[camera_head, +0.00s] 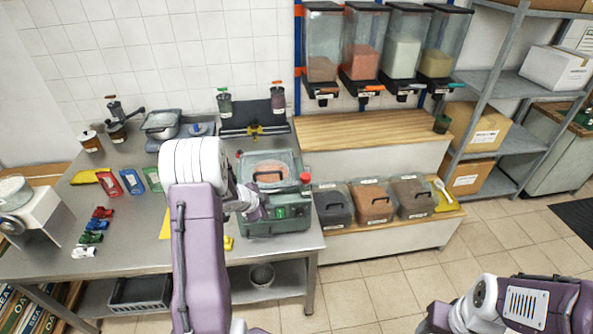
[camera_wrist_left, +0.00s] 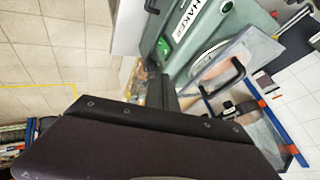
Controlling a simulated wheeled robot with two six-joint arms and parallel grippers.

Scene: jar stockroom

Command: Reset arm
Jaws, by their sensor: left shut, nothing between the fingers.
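My left arm (camera_head: 200,250) rises from the bottom middle of the head view and bends at a white joint. My left gripper (camera_head: 262,206) is shut and empty, in front of the green shaker machine (camera_head: 285,226) on the steel table; the arm partly hides it. In the left wrist view the shaker (camera_wrist_left: 215,30) with its label and clear lid shows close beyond the dark gripper body. I cannot tell whether the gripper touches the shaker. My right arm (camera_head: 520,305) shows at the bottom right; its gripper is out of view.
Right of the shaker, several lidded bins (camera_head: 373,200) stand on a low step. Dispensers (camera_head: 400,45) hang above a wooden counter (camera_head: 370,128). The tiled floor (camera_head: 375,295) between the arms is clear.

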